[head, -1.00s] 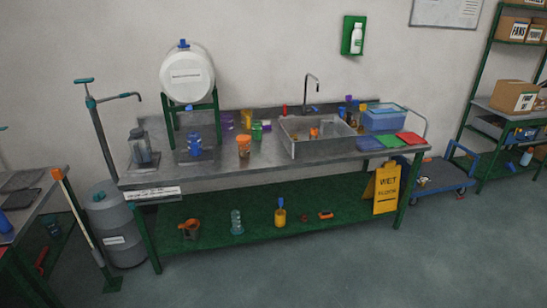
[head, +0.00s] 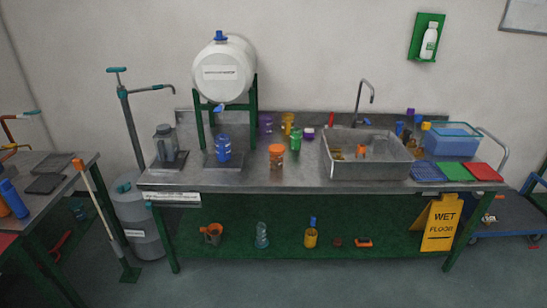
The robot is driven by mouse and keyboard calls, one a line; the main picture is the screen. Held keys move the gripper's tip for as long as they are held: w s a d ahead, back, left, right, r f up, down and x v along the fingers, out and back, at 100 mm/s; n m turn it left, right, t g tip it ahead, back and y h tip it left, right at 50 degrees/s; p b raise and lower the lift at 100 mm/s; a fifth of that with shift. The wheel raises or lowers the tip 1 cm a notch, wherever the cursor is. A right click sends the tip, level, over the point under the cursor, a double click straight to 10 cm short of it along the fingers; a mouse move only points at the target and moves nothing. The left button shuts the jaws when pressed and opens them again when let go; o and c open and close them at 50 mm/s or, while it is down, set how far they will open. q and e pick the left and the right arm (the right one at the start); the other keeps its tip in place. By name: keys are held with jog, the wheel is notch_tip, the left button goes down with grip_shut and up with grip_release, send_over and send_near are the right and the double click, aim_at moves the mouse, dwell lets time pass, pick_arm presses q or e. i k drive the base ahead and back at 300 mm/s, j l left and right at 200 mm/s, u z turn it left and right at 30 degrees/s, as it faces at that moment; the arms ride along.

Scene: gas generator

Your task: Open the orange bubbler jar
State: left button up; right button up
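An orange jar (head: 277,157) stands upright on the steel bench (head: 310,179), in front of several coloured bottles and left of the sink. It looks closed, with a lid on top, but it is too small to tell for sure. An orange item also lies in the sink (head: 361,151). Neither of my grippers shows in the head view.
A blue jug (head: 223,148) stands left of the jar under a white water drum (head: 223,70). A blender (head: 165,143) is further left. Open floor lies in front.

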aim_at(276, 162)
jog(key=i+l+u, duration=0.15)
jog(key=u, duration=0.45)
jog(key=i+l+u, duration=0.1)
jog(key=i+l, duration=0.3)
jog(key=l, duration=0.2)
jog(key=i+l+u, duration=0.25)
jog(key=l, duration=0.4)
jog(key=i+l+u, duration=0.1)
jog(key=i+l, duration=0.35)
jog(key=l, duration=0.25)
jog(key=i+l+u, duration=0.15)
jog(key=l, duration=0.2)
jog(key=i+l, duration=0.15)
jog(key=l, duration=0.2)
jog(key=i+l, duration=0.15)
jog(key=l, duration=0.2)
jog(key=i+l, duration=0.15)
jog(key=l, duration=0.2)
